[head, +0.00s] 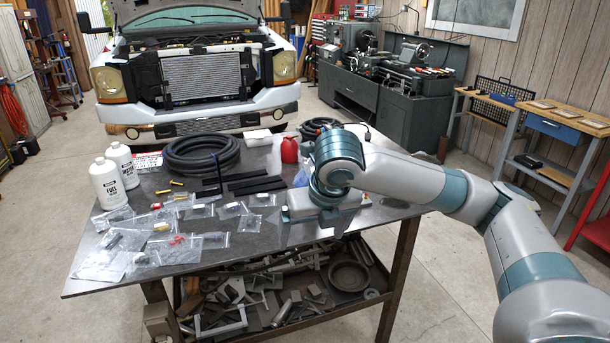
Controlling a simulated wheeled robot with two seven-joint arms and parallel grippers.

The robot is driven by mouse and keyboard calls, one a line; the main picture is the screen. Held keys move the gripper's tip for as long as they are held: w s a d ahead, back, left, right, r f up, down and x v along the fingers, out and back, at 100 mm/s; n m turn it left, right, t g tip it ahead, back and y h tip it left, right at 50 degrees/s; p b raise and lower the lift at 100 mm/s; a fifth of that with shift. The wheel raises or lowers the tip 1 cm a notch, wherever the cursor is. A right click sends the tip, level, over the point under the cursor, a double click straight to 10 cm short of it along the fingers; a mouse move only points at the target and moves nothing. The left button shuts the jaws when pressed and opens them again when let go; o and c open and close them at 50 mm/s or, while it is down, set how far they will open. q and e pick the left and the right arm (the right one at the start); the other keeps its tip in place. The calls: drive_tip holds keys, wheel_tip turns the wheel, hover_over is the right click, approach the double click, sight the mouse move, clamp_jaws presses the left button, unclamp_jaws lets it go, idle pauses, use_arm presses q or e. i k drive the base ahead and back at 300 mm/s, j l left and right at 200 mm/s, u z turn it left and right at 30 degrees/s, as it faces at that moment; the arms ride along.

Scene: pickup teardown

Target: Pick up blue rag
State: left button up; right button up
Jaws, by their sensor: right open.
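A small patch of blue cloth, which looks like the blue rag (301,177), lies on the dark metal table (190,258) just beyond my right wrist and in front of a red bottle. My right arm and wrist hide part of it. My right gripper (287,214) is open, low over the right part of the table, nearer to me than the rag. Its fingertips are small and hard to make out in this view. I see nothing between them. My left gripper is not in view.
A black hose coil (201,155), black strips (245,184) and the red bottle (289,150) stand around the rag. Two white bottles (108,184) and several bagged parts (160,226) fill the left side. A lower shelf (350,275) holds metal parts.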

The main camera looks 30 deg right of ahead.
sight(301, 180)
drive_tip(key=i+l, duration=1.3)
